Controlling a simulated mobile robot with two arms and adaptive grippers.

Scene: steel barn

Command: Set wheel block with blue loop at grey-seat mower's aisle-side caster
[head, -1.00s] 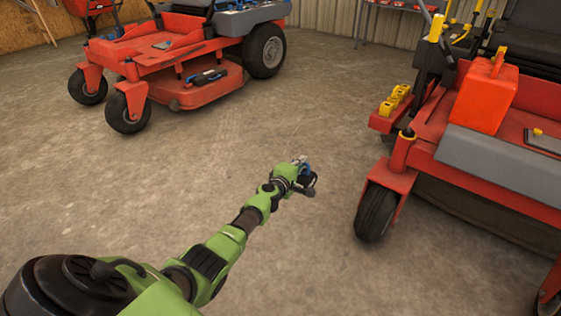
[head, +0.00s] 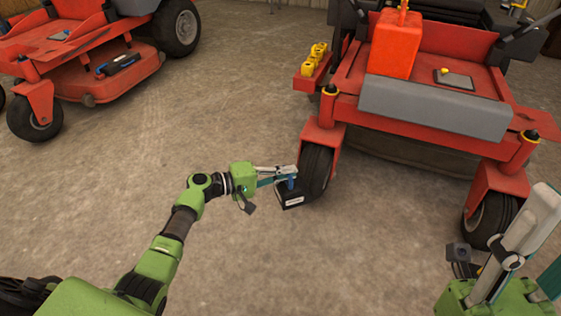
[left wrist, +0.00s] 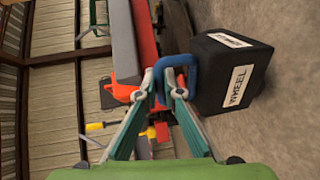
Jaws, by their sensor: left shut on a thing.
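The black wheel block (head: 294,200) has white labels and a blue loop (head: 291,183). My left gripper (head: 284,175) is shut on the loop. The block is just left of the right-hand mower's left front caster (head: 316,170); I cannot tell whether it touches tyre or floor. In the left wrist view, the fingers (left wrist: 172,82) grip the loop (left wrist: 178,62), with the block (left wrist: 215,85) beside them. The right-hand mower (head: 440,105) is red with a grey front plate; its seat is mostly cut off. My right gripper (head: 522,235) is at the lower right, its fingertips unclear.
Another red mower (head: 85,65) stands at the upper left, with a blue-black item on its deck. The right-hand mower's other front caster (head: 488,215) is near my right arm. Bare concrete floor (head: 190,130) lies open between the mowers.

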